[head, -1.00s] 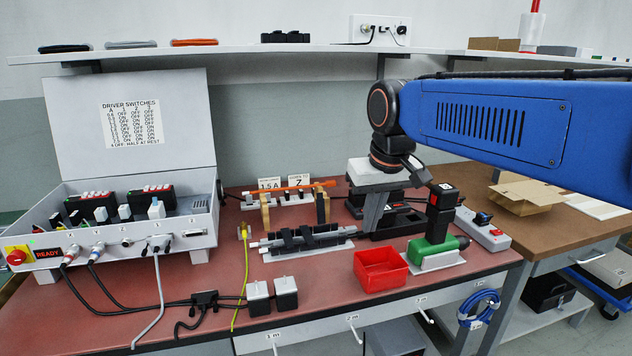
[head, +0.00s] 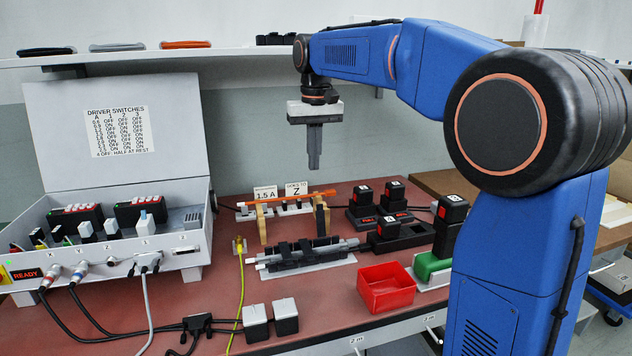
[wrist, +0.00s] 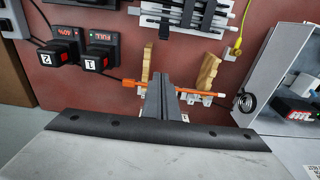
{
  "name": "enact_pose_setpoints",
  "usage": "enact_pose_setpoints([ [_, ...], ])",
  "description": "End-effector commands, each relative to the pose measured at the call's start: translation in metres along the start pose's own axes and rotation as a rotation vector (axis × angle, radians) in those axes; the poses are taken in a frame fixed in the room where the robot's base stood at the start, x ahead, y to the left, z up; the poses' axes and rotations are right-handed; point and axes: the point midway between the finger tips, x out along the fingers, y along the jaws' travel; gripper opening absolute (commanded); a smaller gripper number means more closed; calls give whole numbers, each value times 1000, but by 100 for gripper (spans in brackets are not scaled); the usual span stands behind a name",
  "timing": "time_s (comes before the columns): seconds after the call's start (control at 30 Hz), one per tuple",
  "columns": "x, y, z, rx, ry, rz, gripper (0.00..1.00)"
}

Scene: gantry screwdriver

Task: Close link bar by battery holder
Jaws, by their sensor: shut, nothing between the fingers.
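My gripper (head: 314,165) hangs high over the back middle of the red table, fingers pointing down, shut and empty. Its shut fingers (wrist: 165,95) overlap a thin orange bar in the wrist view. That orange bar (head: 322,194) lies across two upright wooden pieces; I cannot tell whether it is the link bar. Black battery docks (head: 372,217) stand to the right with upright black batteries (head: 362,196). In the wrist view, batteries marked 2 (wrist: 57,55) and 1 (wrist: 97,62) show at upper left. A longer black holder (head: 415,238) lies in front. No link bar is clearly identifiable.
A dark slotted rail assembly (head: 300,252) lies in front of the orange bar. A red bin (head: 386,290) and a green-bodied tool (head: 430,266) stand front right. An open grey driver box (head: 110,222) fills the left. A shelf (head: 150,55) runs behind.

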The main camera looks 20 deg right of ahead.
Motion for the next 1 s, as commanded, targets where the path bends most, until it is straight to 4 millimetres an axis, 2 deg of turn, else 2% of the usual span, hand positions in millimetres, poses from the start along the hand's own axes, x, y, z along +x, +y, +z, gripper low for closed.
enact_pose_setpoints([
  [0.17,21,0,1,0,-2,0,0],
  [0.6,98,0,1,0,-2,0,0],
  [0.8,88,0,25,-1,2,0,0],
  [1.0,84,0,36,-1,1,0,0],
])
